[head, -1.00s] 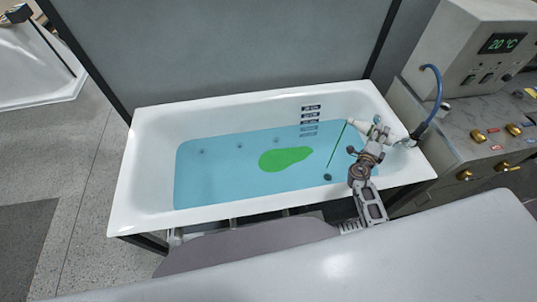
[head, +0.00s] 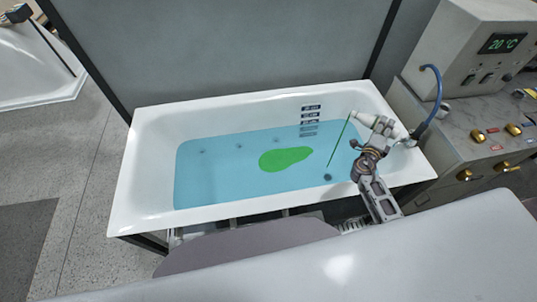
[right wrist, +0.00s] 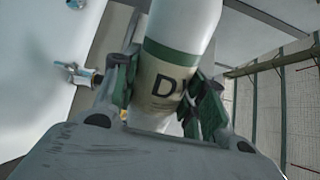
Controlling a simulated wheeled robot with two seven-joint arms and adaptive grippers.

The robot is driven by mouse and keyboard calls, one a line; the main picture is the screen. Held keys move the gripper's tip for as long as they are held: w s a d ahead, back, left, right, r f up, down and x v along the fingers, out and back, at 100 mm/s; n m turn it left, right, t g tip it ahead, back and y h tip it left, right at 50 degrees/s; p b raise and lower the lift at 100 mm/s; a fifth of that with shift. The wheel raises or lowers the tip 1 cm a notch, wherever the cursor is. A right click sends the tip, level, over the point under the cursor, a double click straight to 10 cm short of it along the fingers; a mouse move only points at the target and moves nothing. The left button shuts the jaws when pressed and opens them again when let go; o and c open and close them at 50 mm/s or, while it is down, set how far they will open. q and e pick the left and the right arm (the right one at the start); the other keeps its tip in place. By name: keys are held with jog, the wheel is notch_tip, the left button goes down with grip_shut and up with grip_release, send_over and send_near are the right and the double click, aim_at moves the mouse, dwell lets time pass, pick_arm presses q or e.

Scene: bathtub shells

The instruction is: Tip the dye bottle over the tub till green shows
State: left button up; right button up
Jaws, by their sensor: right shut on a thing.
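The white bathtub (head: 150,165) stands in the middle of the head view, with blue water (head: 225,180) in it. A bright green patch (head: 286,159) lies on the water near the middle. My right gripper (head: 376,137) is over the tub's right end, shut on the white dye bottle (head: 364,119). The bottle is tipped with its mouth to the left, and a thin green stream (head: 338,142) falls from it toward the water. In the right wrist view the fingers clasp the bottle's label (right wrist: 163,85), which has a green band. My left gripper is not in view.
A control box (head: 480,45) with a 20 °C display stands at the right, above a counter (head: 470,125) with brass knobs. A blue hose (head: 436,95) curves beside the tub's right end. A level scale (head: 310,120) marks the tub's back wall.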

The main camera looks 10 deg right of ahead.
aim_at(386, 124)
jog(key=shift+s+a+r, duration=0.1)
jog(key=shift+r, duration=0.15)
dwell(0.4)
jog(key=shift+m, duration=0.3)
jog(key=m, duration=0.1)
jog(key=r+m, duration=0.1)
jog(key=m, duration=0.1)
jog(key=shift+r+m+b, duration=0.15)
jog(key=shift+r+m, duration=0.1)
jog(key=shift+m, duration=0.85)
jog(key=shift+r+m+b, duration=0.15)
jog(key=shift+r+m, duration=0.1)
jog(key=shift+m, duration=0.85)
jog(key=m, duration=0.2)
jog(key=r+m+b, duration=0.1)
jog(key=m, duration=0.1)
jog(key=shift+m, duration=0.3)
jog(key=shift+r+m+b, duration=0.25)
jog(key=shift+m, duration=0.6)
jog(key=shift+r+m+b, duration=0.25)
jog(key=shift+m, duration=0.6)
